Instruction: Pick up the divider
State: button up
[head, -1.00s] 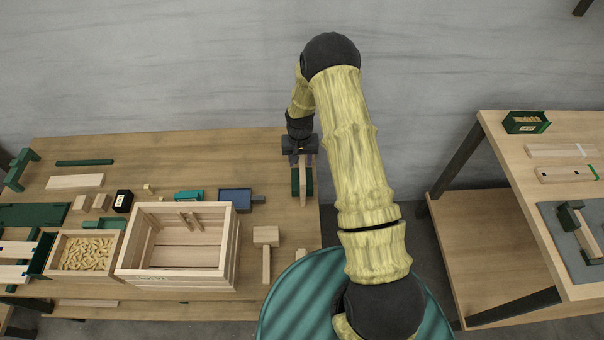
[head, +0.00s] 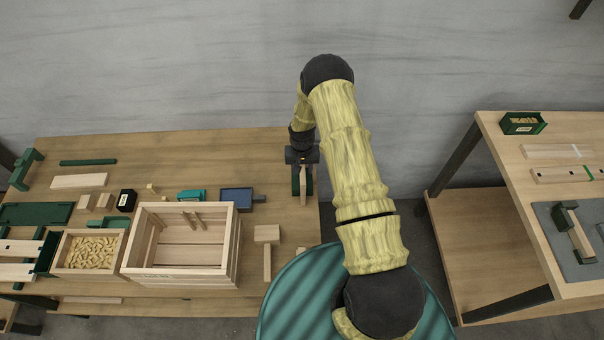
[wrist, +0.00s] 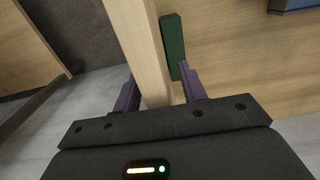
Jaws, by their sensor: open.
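The divider (head: 303,187) is a pale, thin wooden board held on edge in a dark green holder (head: 295,183) near the right edge of the workbench. In the wrist view the divider (wrist: 143,45) runs up between my fingers, with a green part of the holder (wrist: 173,45) beside it on the right. My gripper (wrist: 158,88) is open, its purple fingers on either side of the board with a gap visible on the left. In the head view my gripper (head: 302,168) is right over the divider and hides its far end.
An open wooden crate (head: 231,245) and a box of small pieces (head: 65,258) stand farther left. The bench's right edge is close by, with a gap before another table (head: 520,180).

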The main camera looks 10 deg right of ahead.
grip_shut()
jog(key=shift+r, duration=0.1)
notch_tip(320, 180, up, 10)
jog(key=b, duration=0.3)
dwell(0.4)
jog(key=shift+s, duration=0.1)
dwell(0.4)
